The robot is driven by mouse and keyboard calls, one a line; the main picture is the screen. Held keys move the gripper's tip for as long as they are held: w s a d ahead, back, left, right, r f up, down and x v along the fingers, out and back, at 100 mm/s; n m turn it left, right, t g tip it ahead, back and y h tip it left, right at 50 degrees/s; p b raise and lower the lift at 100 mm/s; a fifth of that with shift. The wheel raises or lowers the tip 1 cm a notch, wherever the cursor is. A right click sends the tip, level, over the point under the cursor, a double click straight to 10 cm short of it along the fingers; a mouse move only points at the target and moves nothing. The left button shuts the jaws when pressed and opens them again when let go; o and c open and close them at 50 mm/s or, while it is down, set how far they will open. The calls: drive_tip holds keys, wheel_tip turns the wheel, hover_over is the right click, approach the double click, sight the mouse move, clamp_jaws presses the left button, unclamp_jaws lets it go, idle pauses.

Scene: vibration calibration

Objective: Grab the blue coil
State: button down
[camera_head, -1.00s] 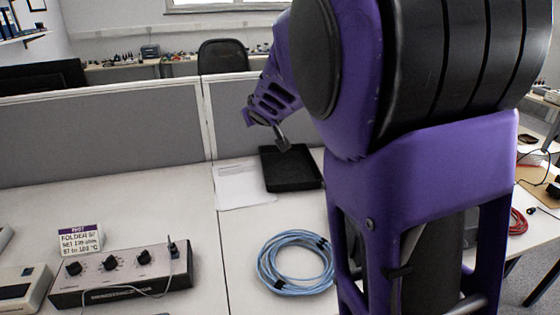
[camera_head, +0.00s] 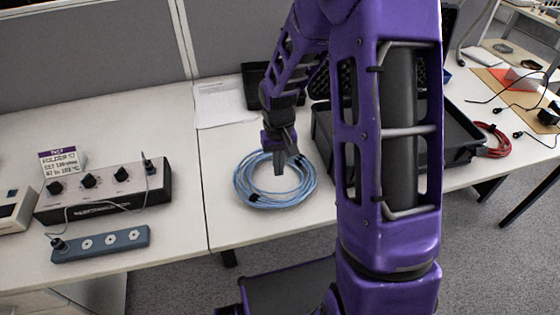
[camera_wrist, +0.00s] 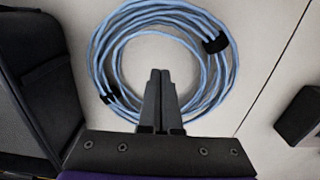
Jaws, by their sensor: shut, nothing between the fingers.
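The blue coil (camera_head: 308,190) lies flat on the white table, a loose ring of light blue cable bound with black ties. It also shows in the wrist view (camera_wrist: 222,75). My gripper (camera_head: 279,172) points down over the coil's open middle in the head view, and its fingers hide part of the ring's far side. In the wrist view my gripper (camera_wrist: 160,72) has its two fingers together, with nothing between them. The fingers overlap the near side of the ring, and their tips appear inside it. I cannot tell how high the tips are above the table.
A black crate (camera_head: 462,150) stands right of the coil, partly behind my arm. A dark box with knobs (camera_head: 110,190) and a blue-grey socket strip (camera_head: 100,244) are on the left. A red coil (camera_head: 494,140) lies at far right. Grey partitions (camera_head: 90,60) stand behind.

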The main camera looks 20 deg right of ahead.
sight(282, 194)
wheel_tip(282, 194, down, 4)
drive_tip(key=shift+f+b, duration=0.15)
drive_tip(key=shift+b, duration=0.2)
drive_tip(key=s, duration=0.3)
drive_tip(key=shift+f, duration=0.2)
drive_tip(key=shift+s, duration=0.5)
